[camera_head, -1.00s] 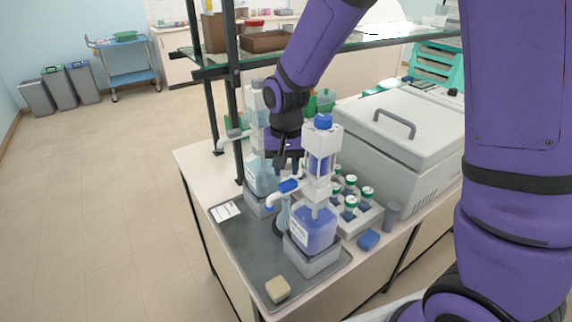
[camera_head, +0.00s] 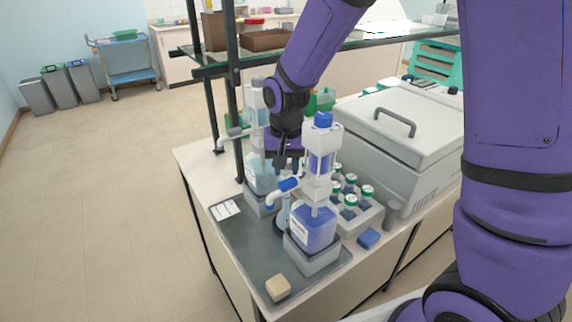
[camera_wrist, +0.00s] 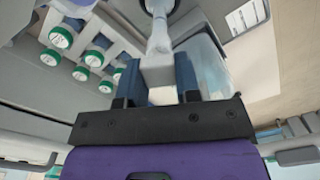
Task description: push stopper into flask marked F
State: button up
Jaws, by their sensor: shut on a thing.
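In the head view my gripper (camera_head: 282,168) points down behind the front dispenser bottle, and its fingertips are partly hidden. In the wrist view my gripper (camera_wrist: 160,82) is shut on a pale grey piece, which looks like the stopper (camera_wrist: 157,71). A narrow clear flask neck (camera_wrist: 159,38) runs on from this piece. I cannot tell how deep the stopper sits in it. The flask (camera_head: 284,211) stands on the grey tray with a dark ring (camera_head: 278,227) around its base, partly hidden by the front dispenser. No letter F is readable on it.
The front dispenser bottle (camera_head: 314,228) stands close beside the flask, its blue-tipped spout near my gripper. A second dispenser (camera_head: 262,172) is behind. A rack of green-capped bottles (camera_head: 371,220) is to the right.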

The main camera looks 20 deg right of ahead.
jog(key=shift+f, duration=0.6)
dwell(1.3)
jog(key=o, duration=1.4)
jog(key=shift+r, duration=0.1)
jog(key=shift+r, duration=2.9)
grip_shut()
